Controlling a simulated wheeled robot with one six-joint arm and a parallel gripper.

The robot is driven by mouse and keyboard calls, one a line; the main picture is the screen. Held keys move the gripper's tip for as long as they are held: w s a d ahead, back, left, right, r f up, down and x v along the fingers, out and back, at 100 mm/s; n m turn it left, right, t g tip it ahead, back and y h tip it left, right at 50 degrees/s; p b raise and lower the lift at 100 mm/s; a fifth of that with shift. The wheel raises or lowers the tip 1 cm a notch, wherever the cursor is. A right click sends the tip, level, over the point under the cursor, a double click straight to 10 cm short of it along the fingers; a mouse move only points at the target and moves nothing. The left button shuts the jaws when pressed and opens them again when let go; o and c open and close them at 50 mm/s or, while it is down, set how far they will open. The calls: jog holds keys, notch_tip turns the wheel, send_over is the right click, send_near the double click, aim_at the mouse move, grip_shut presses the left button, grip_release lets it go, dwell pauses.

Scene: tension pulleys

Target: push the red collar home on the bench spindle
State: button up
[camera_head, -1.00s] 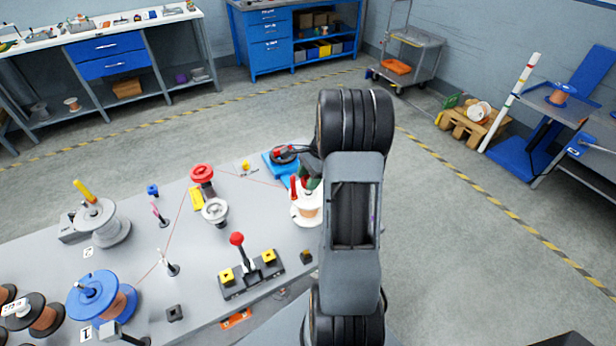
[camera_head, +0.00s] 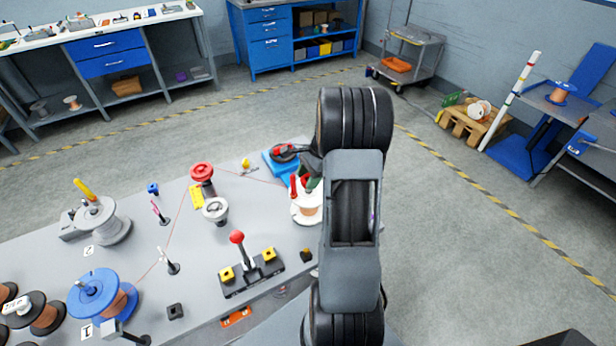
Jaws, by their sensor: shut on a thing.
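A white-flanged spool with copper windings (camera_head: 307,210) stands upright at the bench's right end, partly behind my arm. A red part, which looks like the red collar (camera_head: 294,186), shows just above it. My gripper (camera_head: 307,183) is mostly hidden behind my arm; a dark green and black portion shows at the arm's left edge, just above the spool. It is shut on what appears to be the red collar. The spindle under it is hidden, so I cannot tell how far down the collar sits.
The grey bench (camera_head: 200,255) also carries a red-knobbed lever box (camera_head: 250,275), a red mushroom knob (camera_head: 201,173), a blue-based device (camera_head: 280,160), a blue spool (camera_head: 98,293) and a grey spool (camera_head: 105,220). A thin red line crosses the bench.

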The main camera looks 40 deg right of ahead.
jog(key=shift+f, duration=0.25)
jog(key=shift+f+b, duration=0.85)
jog(key=shift+f, duration=0.45)
jog(key=shift+f, duration=0.35)
dwell(0.6)
jog(key=o, duration=1)
jog(key=shift+r, duration=0.15)
jog(key=v, duration=1.3)
jog(key=shift+d+r+b, duration=0.15)
jog(key=shift+r+b, duration=0.1)
jog(key=shift+b, duration=0.15)
